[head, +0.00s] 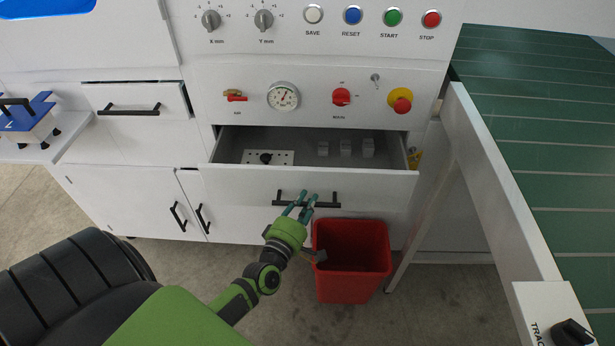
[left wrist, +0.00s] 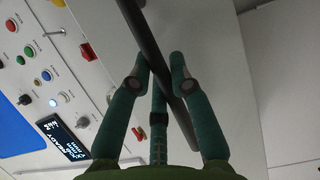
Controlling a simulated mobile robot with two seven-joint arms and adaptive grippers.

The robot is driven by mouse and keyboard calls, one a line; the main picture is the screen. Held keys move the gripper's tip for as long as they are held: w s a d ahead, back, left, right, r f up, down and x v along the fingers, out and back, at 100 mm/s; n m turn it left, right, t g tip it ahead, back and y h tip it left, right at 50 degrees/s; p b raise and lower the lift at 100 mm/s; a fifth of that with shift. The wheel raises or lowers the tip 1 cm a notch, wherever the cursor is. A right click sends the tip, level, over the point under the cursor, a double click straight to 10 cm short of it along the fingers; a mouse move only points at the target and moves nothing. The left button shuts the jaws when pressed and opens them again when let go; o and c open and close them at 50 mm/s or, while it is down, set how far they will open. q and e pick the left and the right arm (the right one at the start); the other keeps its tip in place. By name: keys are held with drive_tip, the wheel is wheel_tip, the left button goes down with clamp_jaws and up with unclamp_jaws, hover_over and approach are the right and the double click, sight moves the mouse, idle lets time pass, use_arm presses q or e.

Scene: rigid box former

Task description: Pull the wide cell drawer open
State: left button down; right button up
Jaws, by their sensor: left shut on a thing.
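The wide cell drawer (head: 235,185) stands pulled out below the control panel in the head view, and its inside shows. Its black bar handle (head: 328,202) runs across the front. My left gripper (head: 303,203) is shut on the handle, a little left of its middle. In the left wrist view the gripper's fingers (left wrist: 161,75) lie around the dark handle bar (left wrist: 150,45). Inside the drawer are a white plate with a black knob (head: 265,157) and a few small pale blocks (head: 346,148). My right gripper is not in view.
A red bin (head: 352,270) stands on the floor below the drawer, close to my left gripper. A white frame leg (head: 425,205) and a green conveyor belt (head: 550,130) are at the right. A smaller closed drawer (head: 140,125) is at the left.

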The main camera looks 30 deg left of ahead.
use_arm(q)
drive_tip(key=s+d+p, duration=0.1)
drive_tip(key=s+d, duration=0.5)
drive_tip(key=s, duration=0.4)
drive_tip(key=shift+s+d+p, duration=0.3)
drive_tip(key=shift+s+p, duration=0.05)
drive_tip(key=shift+p, duration=0.05)
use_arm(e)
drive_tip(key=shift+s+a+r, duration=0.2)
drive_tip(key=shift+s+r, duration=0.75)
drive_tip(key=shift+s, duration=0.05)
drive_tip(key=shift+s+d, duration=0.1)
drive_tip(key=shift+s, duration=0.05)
use_arm(q)
drive_tip(key=c, duration=1.1)
unclamp_jaws()
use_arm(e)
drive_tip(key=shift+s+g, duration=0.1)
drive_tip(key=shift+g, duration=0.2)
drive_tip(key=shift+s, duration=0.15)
use_arm(q)
drive_tip(key=s+d, duration=0.2)
drive_tip(key=s, duration=0.9)
drive_tip(key=shift+s, duration=0.4)
